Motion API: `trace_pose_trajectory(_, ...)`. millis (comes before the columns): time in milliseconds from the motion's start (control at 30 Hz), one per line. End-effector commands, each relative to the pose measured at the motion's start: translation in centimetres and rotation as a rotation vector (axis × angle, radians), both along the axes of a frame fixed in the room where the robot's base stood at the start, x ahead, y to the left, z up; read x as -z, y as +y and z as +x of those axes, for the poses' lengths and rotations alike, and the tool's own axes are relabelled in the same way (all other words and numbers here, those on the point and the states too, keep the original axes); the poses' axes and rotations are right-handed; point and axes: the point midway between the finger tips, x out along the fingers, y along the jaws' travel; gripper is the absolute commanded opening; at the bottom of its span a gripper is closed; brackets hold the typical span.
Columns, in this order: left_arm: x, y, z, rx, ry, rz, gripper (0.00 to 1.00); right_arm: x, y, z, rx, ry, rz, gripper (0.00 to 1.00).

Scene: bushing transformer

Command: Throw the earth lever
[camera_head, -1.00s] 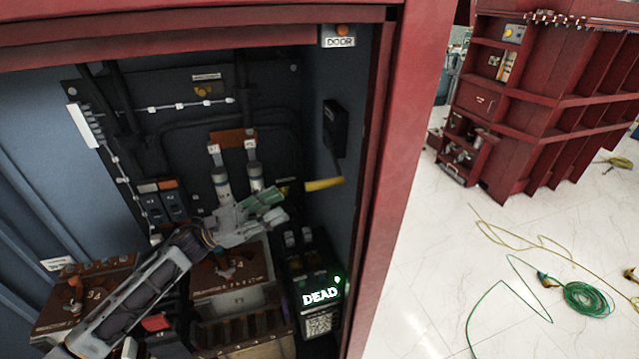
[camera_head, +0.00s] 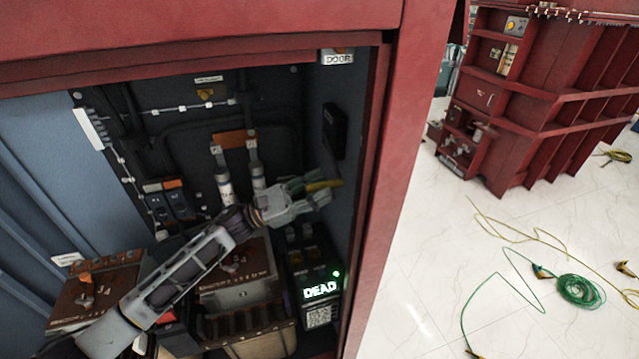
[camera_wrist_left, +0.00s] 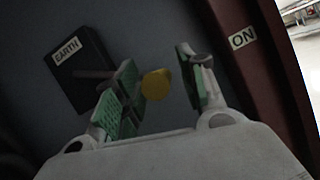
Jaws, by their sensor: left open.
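The earth lever (camera_head: 324,185) has a yellow handle and sits on the right inner wall of the red cabinet. In the left wrist view its rounded yellow end (camera_wrist_left: 156,84) shows between my open fingers, on a dark shaft from a black box labelled EARTH (camera_wrist_left: 78,72). My left gripper (camera_head: 312,192) is at the handle in the head view; in the left wrist view its green-padded fingers (camera_wrist_left: 160,92) stand on either side of the yellow end. The pads look apart from it on the right; contact on the left is unclear. My right gripper is not in view.
A DEAD indicator (camera_head: 320,290) glows green below the gripper. The red door frame (camera_head: 385,180) stands close on the right, and an ON label (camera_wrist_left: 243,38) shows there in the wrist view. Brown terminal blocks (camera_head: 90,292) fill the cabinet's lower part.

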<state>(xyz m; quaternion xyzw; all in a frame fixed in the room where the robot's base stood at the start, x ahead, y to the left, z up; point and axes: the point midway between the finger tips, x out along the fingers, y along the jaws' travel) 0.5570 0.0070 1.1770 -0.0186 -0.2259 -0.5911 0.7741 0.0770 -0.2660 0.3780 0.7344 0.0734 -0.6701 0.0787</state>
Motion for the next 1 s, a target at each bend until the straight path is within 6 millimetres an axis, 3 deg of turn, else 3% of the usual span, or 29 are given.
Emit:
trace_pose_trajectory(367, -0.1, -0.4, 0.1, 0.0, 0.0, 0.0, 0.41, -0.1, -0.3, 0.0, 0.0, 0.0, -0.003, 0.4)
trace_pose_trajectory(700, -0.1, -0.4, 0.1, 0.0, 0.0, 0.0, 0.0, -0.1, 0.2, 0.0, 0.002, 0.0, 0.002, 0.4)
trace_pose_trajectory(1000, -0.1, -0.3, 0.1, 0.0, 0.001, 0.0, 0.0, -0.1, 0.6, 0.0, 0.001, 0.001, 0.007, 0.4)
